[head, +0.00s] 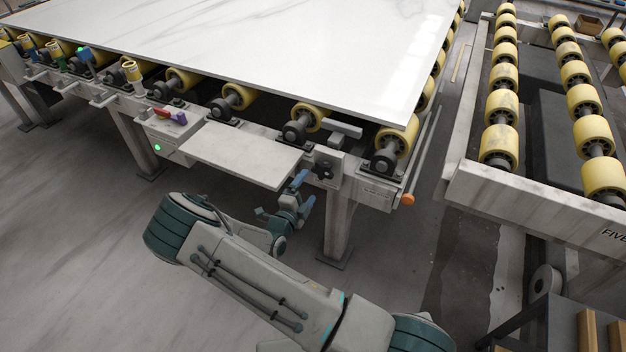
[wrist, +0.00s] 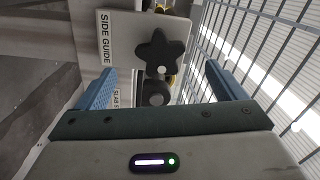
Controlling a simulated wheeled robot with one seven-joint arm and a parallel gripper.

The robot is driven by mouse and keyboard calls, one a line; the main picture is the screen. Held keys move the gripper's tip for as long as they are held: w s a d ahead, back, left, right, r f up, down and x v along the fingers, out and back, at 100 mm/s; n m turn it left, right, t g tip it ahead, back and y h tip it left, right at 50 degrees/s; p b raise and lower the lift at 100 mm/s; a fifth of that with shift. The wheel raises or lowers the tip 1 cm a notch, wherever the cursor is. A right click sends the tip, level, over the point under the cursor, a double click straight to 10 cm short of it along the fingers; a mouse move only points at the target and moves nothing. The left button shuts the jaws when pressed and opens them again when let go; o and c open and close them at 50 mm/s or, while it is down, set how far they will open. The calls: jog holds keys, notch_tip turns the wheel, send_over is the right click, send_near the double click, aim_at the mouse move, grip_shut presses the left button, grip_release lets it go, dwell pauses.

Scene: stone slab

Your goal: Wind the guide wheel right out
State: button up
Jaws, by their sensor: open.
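The side guide shows in the wrist view as a pale plate (wrist: 182,28) with a "SIDE GUIDE" label. A black star-shaped knob (wrist: 160,52) is on it, with a round dark part (wrist: 156,93) just below. In the head view, the guide bracket (head: 328,160) is on the conveyor's front rail, with the small dark knob (head: 323,171) on its face. My gripper (head: 308,187) is just below and left of it. In the wrist view, my gripper (wrist: 160,72) is open, its blue fingers either side of the knob, apart from it. Which part is the guide wheel is hard to tell.
A white slab (head: 270,40) lies on yellow rollers above the rail. A pale shelf (head: 240,155) juts out left of the guide. A control box (head: 170,125) with a red lever is farther left. A support leg (head: 338,225) stands below the guide.

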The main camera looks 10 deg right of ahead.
jog(key=v, duration=0.7)
jog(key=shift+w, duration=0.1)
jog(key=s+d+r+m+g+p, duration=0.1)
jog(key=s+d+r+m+g, duration=0.55)
jog(key=m, duration=0.65)
jog(key=s+d+r+m+g, duration=0.4)
jog(key=d+r+m+g, duration=0.35)
jog(key=m, duration=0.65)
jog(key=s+a+r+m+t+y+p, duration=0.1)
jog(key=s+a+r+m+y, duration=0.1)
jog(key=s+r+m+y, duration=0.3)
jog(key=s+a+r+m+t+y+p, duration=0.1)
jog(key=s+r+m+y, duration=0.4)
jog(key=m, duration=1.2)
jog(key=s+a+r, duration=0.1)
jog(key=s+r, duration=0.3)
jog(key=r, duration=0.3)
jog(key=shift+r+m+y, duration=0.3)
jog(key=shift+r, duration=0.1)
